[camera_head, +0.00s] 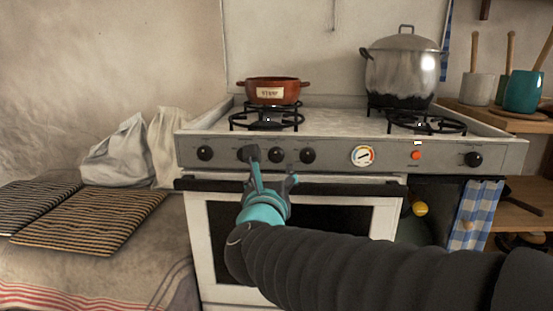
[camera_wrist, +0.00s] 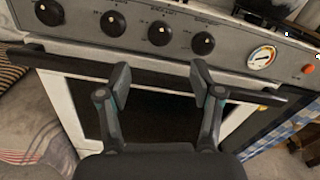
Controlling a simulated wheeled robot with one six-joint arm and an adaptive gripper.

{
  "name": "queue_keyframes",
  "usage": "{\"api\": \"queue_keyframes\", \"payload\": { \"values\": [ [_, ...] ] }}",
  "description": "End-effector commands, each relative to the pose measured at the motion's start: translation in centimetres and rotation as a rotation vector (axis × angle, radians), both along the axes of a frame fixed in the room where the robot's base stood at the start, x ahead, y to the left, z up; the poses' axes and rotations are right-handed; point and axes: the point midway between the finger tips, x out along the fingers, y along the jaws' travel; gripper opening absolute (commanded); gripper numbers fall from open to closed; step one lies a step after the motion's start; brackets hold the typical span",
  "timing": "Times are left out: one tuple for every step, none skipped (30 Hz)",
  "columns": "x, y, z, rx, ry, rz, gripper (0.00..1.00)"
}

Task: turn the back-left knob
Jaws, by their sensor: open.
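The stove's front panel (camera_head: 335,154) carries a row of black knobs; their labels are too small to read, so I cannot tell which is the back-left one. The leftmost knob (camera_head: 205,153) is clear. The third knob (camera_head: 276,155) and fourth knob (camera_head: 308,156) are clear. My gripper (camera_head: 270,168) is open and empty in front of the panel's lower edge. In the wrist view my gripper (camera_wrist: 160,78) has its fingers spread below the third knob (camera_wrist: 160,33), apart from it.
A dark oven handle bar (camera_wrist: 75,62) runs below the knobs, close to my fingers. A brown pot (camera_head: 272,90) and a large lidded pot (camera_head: 402,70) stand on the stove. A dial (camera_head: 362,156), red button (camera_head: 416,155) and far-right knob (camera_head: 473,159) are farther right.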

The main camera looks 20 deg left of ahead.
Motion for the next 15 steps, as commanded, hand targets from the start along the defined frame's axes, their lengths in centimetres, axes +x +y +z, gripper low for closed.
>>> {"api": "queue_keyframes", "payload": {
  "values": [
    [1.1,0.2,-0.1,-0.003,0.000,-0.003,0.65],
    [1.7,0.3,0.0,-0.002,0.001,-0.003,0.65],
    [2.4,0.5,-0.1,-0.002,0.001,-0.002,0.65],
    [2.9,0.6,-0.1,-0.003,0.000,-0.003,0.65],
    [3.5,0.8,0.0,-0.003,-0.001,-0.003,0.65],
    [4.2,1.0,-0.1,-0.003,0.001,-0.001,0.65],
    [4.8,1.1,0.0,-0.003,0.001,-0.002,0.65],
    [5.3,1.2,0.0,-0.003,0.000,-0.002,0.65],
    [6.0,1.4,-0.1,-0.003,0.001,-0.002,0.65],
    [6.5,1.5,0.0,-0.002,0.000,-0.001,0.65],
    [7.0,1.6,0.0,-0.003,0.000,-0.001,0.65],
    [7.6,1.7,0.0,-0.004,0.000,-0.001,0.65],
    [8.0,1.8,0.0,-0.003,-0.001,-0.002,0.65],
    [8.4,1.9,0.0,-0.003,0.000,-0.001,0.65],
    [8.8,2.1,0.0,-0.002,0.000,0.000,0.65]
  ]
}}
